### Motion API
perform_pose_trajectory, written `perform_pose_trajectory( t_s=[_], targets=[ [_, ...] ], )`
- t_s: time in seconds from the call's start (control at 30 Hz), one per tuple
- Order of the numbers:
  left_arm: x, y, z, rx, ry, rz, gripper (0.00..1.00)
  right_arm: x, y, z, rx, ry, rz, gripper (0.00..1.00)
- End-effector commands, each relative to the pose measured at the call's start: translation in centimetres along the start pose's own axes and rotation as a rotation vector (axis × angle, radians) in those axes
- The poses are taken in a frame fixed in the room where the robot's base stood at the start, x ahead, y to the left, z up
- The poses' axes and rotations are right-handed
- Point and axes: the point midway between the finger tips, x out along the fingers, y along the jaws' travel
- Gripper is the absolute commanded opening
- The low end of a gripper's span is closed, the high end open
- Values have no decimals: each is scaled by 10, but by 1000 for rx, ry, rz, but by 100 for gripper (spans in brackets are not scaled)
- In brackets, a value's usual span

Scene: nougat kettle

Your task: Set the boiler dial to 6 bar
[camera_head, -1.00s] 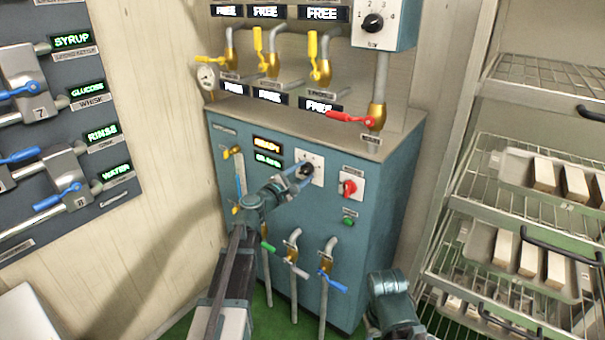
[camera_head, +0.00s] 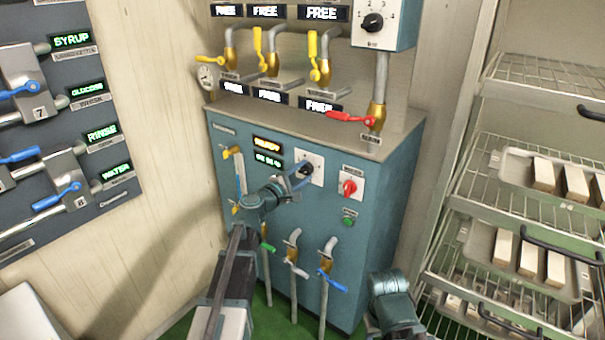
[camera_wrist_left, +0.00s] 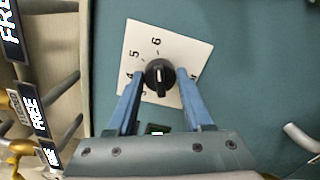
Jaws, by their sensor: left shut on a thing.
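The boiler dial (camera_head: 304,168) is a black knob on a white plate (camera_head: 316,160) on the front of the blue-green boiler (camera_head: 225,128). In the left wrist view the dial (camera_wrist_left: 160,76) sits between the two blue fingers of my left gripper (camera_wrist_left: 163,84), which is shut on it. The plate (camera_wrist_left: 188,50) shows 4, 5 and 6 to the left of and above the knob; the fingers partly cover other marks. The knob's ridge runs roughly upright in that view, near the 6; its exact setting is hard to tell. My right gripper's fingers are out of view.
Valves with coloured handles (camera_head: 326,281) are below. A wire rack (camera_head: 520,150) stands at the right.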

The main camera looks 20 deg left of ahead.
Motion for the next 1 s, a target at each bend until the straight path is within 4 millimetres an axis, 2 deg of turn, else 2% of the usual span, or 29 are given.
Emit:
perform_pose_trajectory(
  t_s=[0.03,0.07,0.2,0.57,0.67,1.0],
  targets=[
    [-1,-1,1,3,-1,-2,0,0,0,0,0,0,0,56],
    [-1,-1,1,3,-1,-2,53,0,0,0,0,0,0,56],
    [0,-1,1,2,-1,-2,78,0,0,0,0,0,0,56],
    [-4,0,0,0,0,0,80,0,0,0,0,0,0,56],
    [-16,0,0,0,2,0,80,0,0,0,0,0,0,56],
    [-89,-1,2,0,2,0,80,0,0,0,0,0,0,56]
  ],
)
